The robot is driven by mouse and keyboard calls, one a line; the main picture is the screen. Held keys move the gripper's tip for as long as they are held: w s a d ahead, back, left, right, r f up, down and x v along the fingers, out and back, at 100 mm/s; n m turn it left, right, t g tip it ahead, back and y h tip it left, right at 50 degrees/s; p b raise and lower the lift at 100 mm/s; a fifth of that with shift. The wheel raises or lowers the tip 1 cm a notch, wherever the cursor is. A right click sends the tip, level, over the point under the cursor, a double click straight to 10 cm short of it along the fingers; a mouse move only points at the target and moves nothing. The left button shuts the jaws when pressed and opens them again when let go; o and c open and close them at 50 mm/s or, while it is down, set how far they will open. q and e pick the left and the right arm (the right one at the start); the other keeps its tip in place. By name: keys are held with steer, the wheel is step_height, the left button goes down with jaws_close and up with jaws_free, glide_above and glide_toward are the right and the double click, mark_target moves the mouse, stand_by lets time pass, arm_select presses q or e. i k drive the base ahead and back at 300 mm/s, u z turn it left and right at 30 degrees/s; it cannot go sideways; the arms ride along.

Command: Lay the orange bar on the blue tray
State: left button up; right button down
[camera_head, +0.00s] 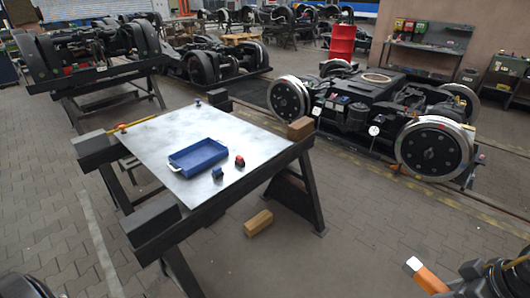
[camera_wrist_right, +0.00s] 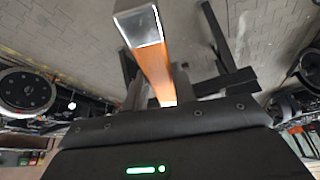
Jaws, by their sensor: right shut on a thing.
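The blue tray (camera_head: 197,158) lies empty on a grey metal sheet (camera_head: 240,130) that rests on a trestle stand. The orange bar (camera_head: 430,280), with a pale metal end, is at the lower right of the head view, well away from the tray. My right gripper (camera_head: 466,276) is shut on the bar, beside the stand. In the right wrist view the bar (camera_wrist_right: 155,70) points out from the jaws, its pale square end towards the camera. My left gripper is not seen; only a dark shape shows in the bottom left corner.
A wooden block (camera_head: 258,222) is on the floor. A wheeled bogie (camera_head: 375,110) stands behind.

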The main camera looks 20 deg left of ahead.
mark_target(200, 155)
steer(key=i, duration=2.05)
steer(key=u, duration=2.05)
steer(key=i, duration=1.15)
steer(key=u, duration=0.7)
